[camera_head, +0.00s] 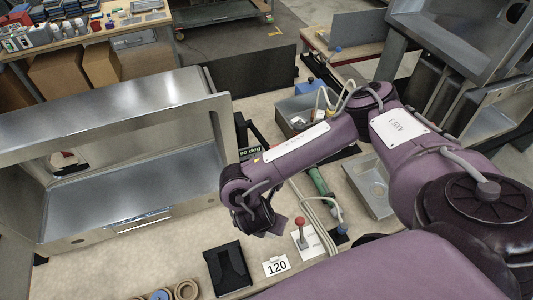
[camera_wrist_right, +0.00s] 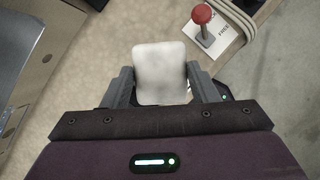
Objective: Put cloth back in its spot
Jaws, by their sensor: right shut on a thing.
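An off-white piece with rounded corners, which looks like the cloth (camera_wrist_right: 160,66), sits between the fingers of my right gripper (camera_wrist_right: 163,84) in the right wrist view. The gripper is shut on it, one finger at each side. In the head view my right gripper (camera_head: 264,225) points down above the table, left of the red-knobbed lever. The cloth is hard to make out there, mostly hidden by the gripper. The cloth's spot cannot be told for sure. My left gripper is in neither view.
A black flat case (camera_head: 228,268) and a "120" card (camera_head: 276,265) lie at the front. The red-knobbed lever (camera_head: 300,222) also shows in the wrist view (camera_wrist_right: 202,14). A metal sink housing (camera_head: 120,100) stands left; a steel tray (camera_head: 372,186) lies right.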

